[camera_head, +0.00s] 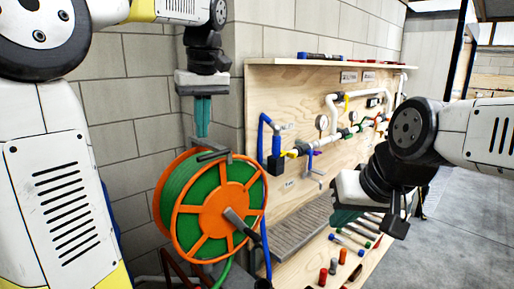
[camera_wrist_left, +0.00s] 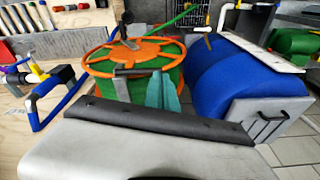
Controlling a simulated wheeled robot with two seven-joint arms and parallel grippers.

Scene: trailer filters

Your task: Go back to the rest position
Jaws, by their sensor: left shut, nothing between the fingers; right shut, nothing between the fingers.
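My left gripper (camera_head: 203,117) hangs pointing down in the head view, above the hose reel (camera_head: 177,212), with its teal fingers together and nothing between them. In the left wrist view the teal fingertips (camera_wrist_left: 162,92) show in front of the orange and green reel (camera_wrist_left: 125,62). I cannot tell whether they touch the reel. My right gripper (camera_head: 345,215) is at the right of the head view, in front of the wooden panel. Its teal fingers are partly hidden by its own body, and it holds nothing visible.
A wooden panel (camera_head: 300,95) carries white pipes, gauges and valves. Its lower shelf (camera_head: 305,262) holds several small coloured items. A blue tank (camera_wrist_left: 235,75) stands beside the reel in the left wrist view. Grey block wall (camera_head: 125,110) lies behind. Open floor (camera_head: 450,225) is at the right.

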